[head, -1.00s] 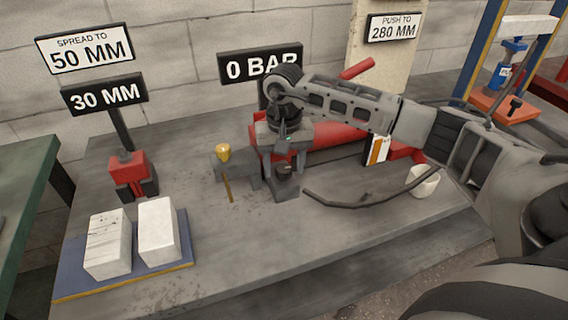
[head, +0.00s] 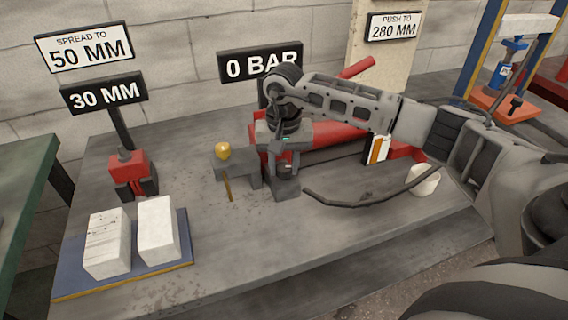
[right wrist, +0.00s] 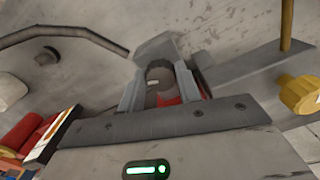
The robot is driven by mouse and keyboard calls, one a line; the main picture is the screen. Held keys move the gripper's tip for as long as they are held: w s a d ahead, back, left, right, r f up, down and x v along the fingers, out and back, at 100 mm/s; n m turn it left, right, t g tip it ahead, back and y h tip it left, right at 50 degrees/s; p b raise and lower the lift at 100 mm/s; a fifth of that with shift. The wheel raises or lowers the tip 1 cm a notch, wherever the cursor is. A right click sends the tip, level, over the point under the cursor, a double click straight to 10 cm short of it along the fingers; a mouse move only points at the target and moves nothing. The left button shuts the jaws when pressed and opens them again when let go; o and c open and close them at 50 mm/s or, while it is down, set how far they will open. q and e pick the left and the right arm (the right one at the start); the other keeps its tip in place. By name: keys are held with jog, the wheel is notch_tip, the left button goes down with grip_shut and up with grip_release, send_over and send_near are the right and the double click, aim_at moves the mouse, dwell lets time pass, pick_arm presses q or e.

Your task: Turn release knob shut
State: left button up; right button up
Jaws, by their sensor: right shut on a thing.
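The release knob, a dark round knob (right wrist: 160,72), sits between the two grey fingers in the right wrist view. In the head view the knob (head: 284,170) is mostly hidden by the gripper, at the left end of the red pump (head: 325,140). My right gripper (head: 285,167) points down from above and is shut on the knob; it also shows in the right wrist view (right wrist: 160,90). The pressure sign (head: 262,66) behind reads 0 BAR. My left gripper is not in view.
A brass-coloured fitting (head: 222,151) on a grey block stands just left of my gripper. A black hose (head: 370,203) curves across the bench to the right. A red spreader (head: 130,170) and white blocks stand left. The bench front is clear.

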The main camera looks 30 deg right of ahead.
jog(key=m+b, duration=0.1)
jog(key=m, duration=0.5)
jog(key=shift+w, duration=0.1)
jog(key=m, duration=0.4)
jog(key=shift+m, duration=0.3)
jog(key=m, duration=0.2)
jog(key=shift+w+m, duration=0.1)
jog(key=shift+m, duration=0.3)
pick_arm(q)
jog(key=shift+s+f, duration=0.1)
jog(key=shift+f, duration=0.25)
pick_arm(e)
jog(key=shift+m, duration=0.6)
jog(key=o, duration=0.9)
jog(key=shift+o, duration=0.3)
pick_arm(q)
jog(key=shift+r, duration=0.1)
